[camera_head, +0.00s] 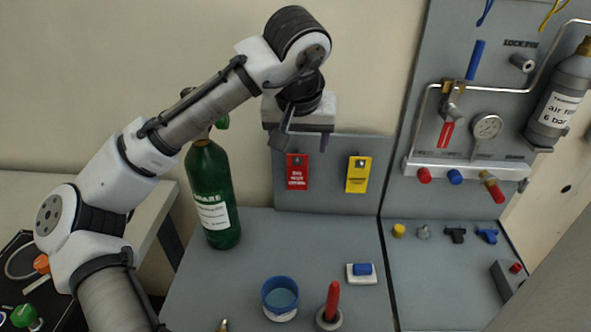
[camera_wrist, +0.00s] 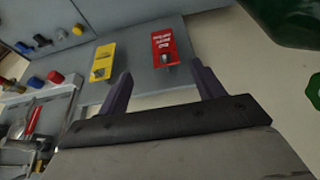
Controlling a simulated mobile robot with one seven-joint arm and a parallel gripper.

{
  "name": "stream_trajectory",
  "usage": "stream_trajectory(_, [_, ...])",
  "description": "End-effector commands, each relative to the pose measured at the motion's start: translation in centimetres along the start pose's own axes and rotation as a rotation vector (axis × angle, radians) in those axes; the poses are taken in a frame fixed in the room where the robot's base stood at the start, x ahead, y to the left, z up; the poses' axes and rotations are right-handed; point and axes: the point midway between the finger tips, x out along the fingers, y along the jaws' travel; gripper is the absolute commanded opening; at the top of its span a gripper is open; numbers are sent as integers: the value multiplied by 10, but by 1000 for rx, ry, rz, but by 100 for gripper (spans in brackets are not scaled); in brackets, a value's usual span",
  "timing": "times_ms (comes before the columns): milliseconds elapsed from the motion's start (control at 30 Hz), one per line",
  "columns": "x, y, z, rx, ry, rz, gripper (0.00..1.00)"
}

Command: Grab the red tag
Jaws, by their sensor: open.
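The red tag (camera_head: 297,171) hangs on the upright grey panel at the back of the bench, left of a yellow tag (camera_head: 357,174). In the wrist view the red tag (camera_wrist: 165,47) lies ahead of my gripper, between the lines of the two fingers and nearer the right one. My gripper (camera_head: 303,140) is above the red tag in the head view and hangs from the wrist. Its fingers (camera_wrist: 160,88) are spread apart with nothing between them. The tag is apart from the fingers, and its white lettering is too small to read fully.
A green cylinder (camera_head: 212,195) stands left of the red tag, close to my arm. A blue cup (camera_head: 281,297), a red-handled tool (camera_head: 332,300) and a blue-topped block (camera_head: 361,272) are on the bench. A gauge panel (camera_head: 487,127) with pipes rises at right. The bench below the tags is clear.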

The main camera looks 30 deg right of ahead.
Motion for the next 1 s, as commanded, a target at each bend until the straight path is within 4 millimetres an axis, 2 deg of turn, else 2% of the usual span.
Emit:
stream_trajectory(100, [24, -1, 0, 0, 0, 1, 67])
stream_trajectory(200, [39, 0, -1, 0, 1, 2, 67])
stream_trajectory(467, [58, -2, -4, -1, 3, 2, 67])
stream_trajectory(700, [93, -7, -11, 0, 3, 2, 67])
stream_trajectory(833, [103, -7, -11, 0, 4, 3, 67])
stream_trajectory(1000, [105, -7, -11, 1, 5, 3, 67])
